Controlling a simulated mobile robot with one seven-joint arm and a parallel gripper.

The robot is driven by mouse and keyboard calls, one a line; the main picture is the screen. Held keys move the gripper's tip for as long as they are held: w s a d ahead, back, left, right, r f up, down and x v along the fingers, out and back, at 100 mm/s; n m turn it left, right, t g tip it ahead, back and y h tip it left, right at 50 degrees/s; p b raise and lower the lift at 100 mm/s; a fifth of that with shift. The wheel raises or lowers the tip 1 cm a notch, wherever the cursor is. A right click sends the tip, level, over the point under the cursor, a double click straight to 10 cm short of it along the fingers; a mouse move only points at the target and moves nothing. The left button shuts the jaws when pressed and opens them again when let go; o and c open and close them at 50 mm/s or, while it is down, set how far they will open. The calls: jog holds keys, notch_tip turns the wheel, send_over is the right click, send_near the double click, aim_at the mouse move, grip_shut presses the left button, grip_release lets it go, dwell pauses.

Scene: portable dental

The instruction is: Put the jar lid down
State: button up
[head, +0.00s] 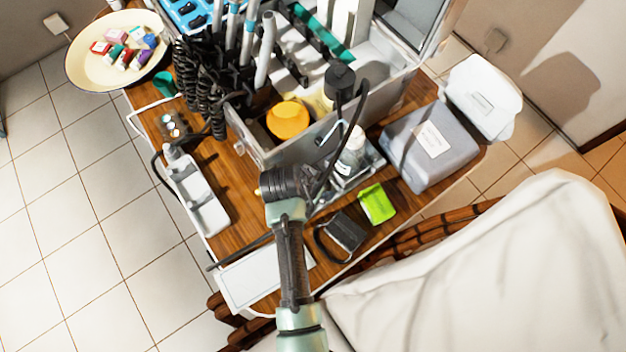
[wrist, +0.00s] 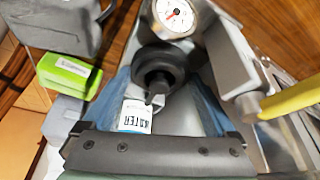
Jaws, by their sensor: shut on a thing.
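My gripper (wrist: 162,82) is in the wrist view, its two bluish fingers on either side of a black round jar lid (wrist: 160,62) with a small knob-like part. It is shut on the lid. Below the lid in that view is a bottle with a white label (wrist: 135,116), partly hidden. I cannot tell whether the lid touches the bottle or metal tray under it. In the head view the bottle (head: 352,147) stands on the tray, right of the metal case; my arm and cables hide the lid and most of my gripper there.
A round gauge (wrist: 174,16) is close beyond the lid. A green box (head: 376,203) and dark pouch (head: 346,232) lie near the table edge. An orange round thing (head: 288,120) sits in the metal case (head: 262,152). A grey box (head: 430,145) stands at right.

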jog(key=shift+f, duration=0.15)
jog(key=o, duration=1)
